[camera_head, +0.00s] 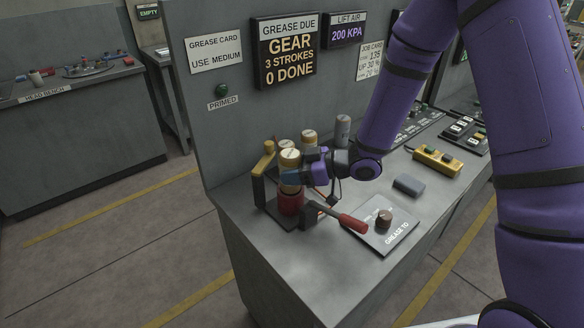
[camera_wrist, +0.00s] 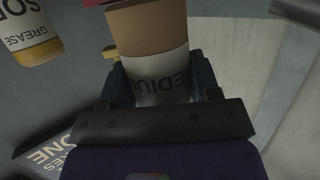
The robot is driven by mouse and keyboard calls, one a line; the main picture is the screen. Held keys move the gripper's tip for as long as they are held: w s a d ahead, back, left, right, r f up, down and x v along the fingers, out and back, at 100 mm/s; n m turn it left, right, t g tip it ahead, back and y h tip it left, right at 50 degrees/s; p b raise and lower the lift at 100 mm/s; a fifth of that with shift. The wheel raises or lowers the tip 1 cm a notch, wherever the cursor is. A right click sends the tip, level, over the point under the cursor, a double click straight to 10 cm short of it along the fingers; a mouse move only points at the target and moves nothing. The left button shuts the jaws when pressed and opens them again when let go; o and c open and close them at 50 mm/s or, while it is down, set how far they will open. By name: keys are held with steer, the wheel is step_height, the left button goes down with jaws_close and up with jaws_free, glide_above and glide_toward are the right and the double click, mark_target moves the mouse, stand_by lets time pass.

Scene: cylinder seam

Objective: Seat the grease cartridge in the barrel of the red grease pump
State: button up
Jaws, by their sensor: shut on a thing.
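In the wrist view the held cartridge (camera_wrist: 158,75) shows a tan end and a white label reading "MEDIU" between the two fingers (camera_wrist: 163,85). It stands roughly upright right above the red barrel of the grease pump (camera_head: 291,202). I cannot tell whether its lower end is inside the barrel. The pump's lever with a red grip (camera_head: 350,222) points to the front right.
More cartridges stand behind, one yellow (camera_head: 309,138) and one grey (camera_head: 342,130). A "GREASE TO" plate with a knob (camera_head: 384,220), a grey block (camera_head: 408,185) and a yellow button box (camera_head: 438,162) lie to the right.

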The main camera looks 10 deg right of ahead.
steer(key=shift+f, duration=2)
steer(key=shift+r, duration=0.1)
steer(key=shift+r, duration=2.15)
steer(key=shift+f, duration=2.25)
stand_by(0.7)
steer(key=o, duration=1.3)
steer(key=shift+c, duration=0.2)
